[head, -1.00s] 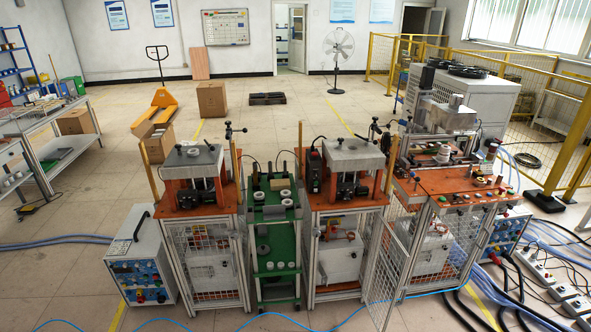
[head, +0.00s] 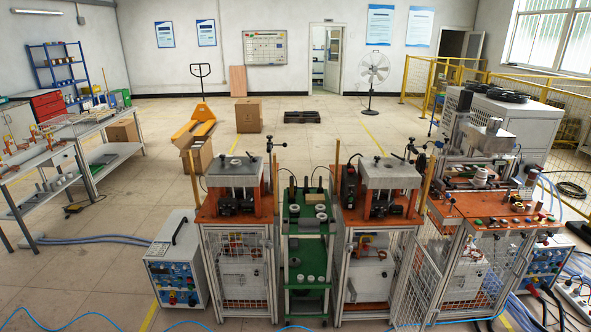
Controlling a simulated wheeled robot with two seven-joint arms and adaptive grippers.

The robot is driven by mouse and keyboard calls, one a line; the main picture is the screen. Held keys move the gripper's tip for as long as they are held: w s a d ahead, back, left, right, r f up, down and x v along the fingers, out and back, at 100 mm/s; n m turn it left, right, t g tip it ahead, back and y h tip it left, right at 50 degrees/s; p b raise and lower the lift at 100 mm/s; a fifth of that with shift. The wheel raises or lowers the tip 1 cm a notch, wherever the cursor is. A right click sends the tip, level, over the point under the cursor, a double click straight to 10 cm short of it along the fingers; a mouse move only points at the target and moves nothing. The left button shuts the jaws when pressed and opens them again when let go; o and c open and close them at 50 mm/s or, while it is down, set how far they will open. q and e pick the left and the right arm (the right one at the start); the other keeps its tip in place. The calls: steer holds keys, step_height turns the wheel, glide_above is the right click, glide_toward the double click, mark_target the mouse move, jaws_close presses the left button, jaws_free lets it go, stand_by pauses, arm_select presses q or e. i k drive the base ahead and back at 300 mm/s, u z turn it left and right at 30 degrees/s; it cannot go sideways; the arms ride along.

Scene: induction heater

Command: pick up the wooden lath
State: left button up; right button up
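Several thin upright wooden strips stand at the corners of the orange-topped heater stations; any of them could be the wooden lath. One strip (head: 193,181) is at the left corner of the left station, and another strip (head: 275,183) is at its right corner. A third strip (head: 337,166) is at the middle station's left side, and a fourth strip (head: 426,180) is at its right side. A tan board (head: 238,81) leans on the back wall. Neither of my grippers is in view, and nothing in view is being held.
A green cart (head: 308,247) stands between two stations. A blue-fronted control box (head: 174,268) sits at the left station's foot. Workbenches (head: 97,128) line the left. Cartons and a yellow pallet jack (head: 195,127) stand behind. Cables (head: 100,239) cross the floor. The left-centre floor is open.

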mark_target(337, 149)
steer(key=u, duration=0.15)
steer(key=i, duration=1.35)
steer(key=z, duration=0.8)
